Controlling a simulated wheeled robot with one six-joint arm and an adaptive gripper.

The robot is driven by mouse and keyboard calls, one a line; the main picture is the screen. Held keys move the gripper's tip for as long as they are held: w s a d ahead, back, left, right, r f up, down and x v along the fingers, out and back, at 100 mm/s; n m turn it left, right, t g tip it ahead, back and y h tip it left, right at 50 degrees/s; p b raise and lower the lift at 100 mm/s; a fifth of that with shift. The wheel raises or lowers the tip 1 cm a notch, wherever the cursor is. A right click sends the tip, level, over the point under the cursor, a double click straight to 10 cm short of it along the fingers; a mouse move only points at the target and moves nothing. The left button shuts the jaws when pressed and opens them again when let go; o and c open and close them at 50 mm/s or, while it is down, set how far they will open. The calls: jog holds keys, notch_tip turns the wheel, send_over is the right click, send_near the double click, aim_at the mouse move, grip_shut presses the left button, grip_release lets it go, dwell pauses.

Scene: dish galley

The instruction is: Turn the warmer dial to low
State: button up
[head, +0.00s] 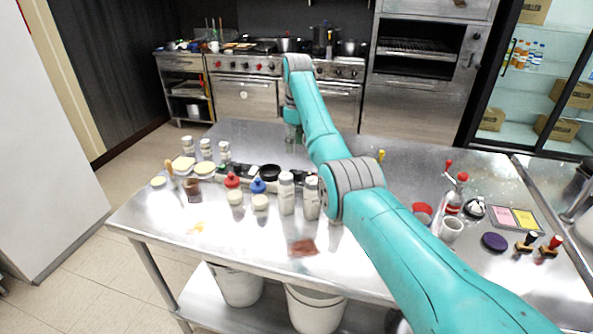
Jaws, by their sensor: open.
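I cannot make out a warmer dial for certain. A dark low unit with a round black top (270,172) sits on the steel table (345,262) near its middle, partly hidden by my arm. Whether it is the warmer, and any dial setting, is too small to tell. My teal arm reaches from the lower right over the table, and its end points down behind the dark unit. My gripper (294,136) is small and mostly hidden by my arm there; it is open, and I see nothing held in it.
Shakers, jars, and red- and blue-capped bottles (258,195) crowd the table's left and middle. A white cup (451,229), purple disc (494,242) and stamps stand at the right. A range (245,95) with red knobs stands behind.

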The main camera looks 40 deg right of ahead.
aim_at(297, 171)
jog(key=f, duration=1)
jog(key=shift+s+d+f, duration=0.15)
jog(key=shift+s+f, duration=0.15)
jog(key=shift+s, duration=0.1)
grip_shut()
